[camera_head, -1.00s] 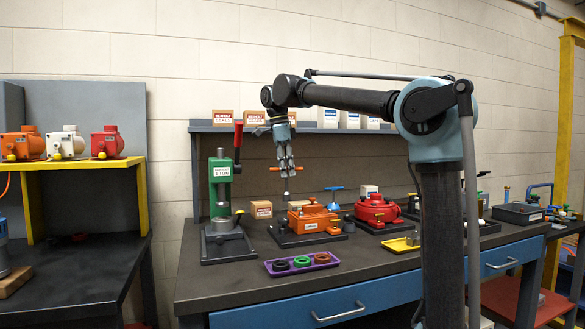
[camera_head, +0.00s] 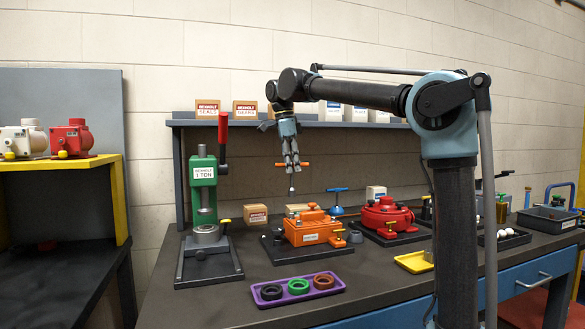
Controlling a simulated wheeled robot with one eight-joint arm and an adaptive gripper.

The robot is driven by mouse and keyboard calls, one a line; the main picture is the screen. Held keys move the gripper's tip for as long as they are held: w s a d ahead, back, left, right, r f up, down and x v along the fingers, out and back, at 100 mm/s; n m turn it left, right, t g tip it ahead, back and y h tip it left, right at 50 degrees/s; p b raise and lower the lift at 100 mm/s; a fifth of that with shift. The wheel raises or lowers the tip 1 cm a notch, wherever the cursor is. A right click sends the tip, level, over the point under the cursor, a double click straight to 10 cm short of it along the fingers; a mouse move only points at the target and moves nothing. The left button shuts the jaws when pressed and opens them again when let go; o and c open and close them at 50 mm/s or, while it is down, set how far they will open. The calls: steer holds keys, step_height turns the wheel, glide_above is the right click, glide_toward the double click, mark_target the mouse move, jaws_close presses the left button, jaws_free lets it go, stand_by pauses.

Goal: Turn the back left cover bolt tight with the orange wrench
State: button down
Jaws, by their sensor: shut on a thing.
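My gripper (camera_head: 290,160) hangs pointing down above the bench, shut on the orange wrench (camera_head: 302,164), whose crossbar sticks out to both sides of the fingers. The wrench's thin shaft and tip (camera_head: 291,190) point down and stay in the air above the orange housing (camera_head: 315,228). The orange housing sits on a dark base plate (camera_head: 275,246) and has raised bolts on its cover. The back left cover bolt is too small to make out clearly.
A green press (camera_head: 203,187) with a red handle stands left of the housing. A purple tray (camera_head: 263,302) with several rings lies in front. A red housing (camera_head: 384,216) and a blue T-handle tool (camera_head: 337,203) are close on the right. Shelf boxes (camera_head: 245,107) are behind.

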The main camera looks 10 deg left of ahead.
mark_target(291, 188)
steer(key=shift+s+f, duration=0.1)
steer(key=n, duration=0.2)
steer(key=shift+f+n, duration=0.35)
steer(key=shift+n, duration=0.05)
steer(key=n, duration=0.2)
steer(key=f+n, duration=0.1)
steer(key=n, duration=0.1)
steer(key=shift+f+t+y, duration=0.1)
steer(key=shift+t+y, duration=0.2)
steer(key=shift+t, duration=0.1)
steer(key=n, duration=0.3)
steer(key=shift+f+n+y, duration=0.25)
steer(key=shift+n+y, duration=0.05)
steer(key=shift+n, duration=0.1)
steer(key=n, duration=0.4)
steer(key=shift+f+n+y, duration=0.25)
steer(key=shift+n+y, duration=0.05)
steer(key=shift+y, duration=0.1)
steer(key=n, duration=0.6)
steer(key=shift+a+f+y, duration=0.1)
steer(key=shift+f+y, duration=0.25)
steer(key=shift+y, duration=0.05)
steer(key=n, duration=0.6)
steer(key=shift+f+n+g+y, duration=0.3)
steer(key=shift+g, duration=0.1)
steer(key=shift+f, duration=0.15)
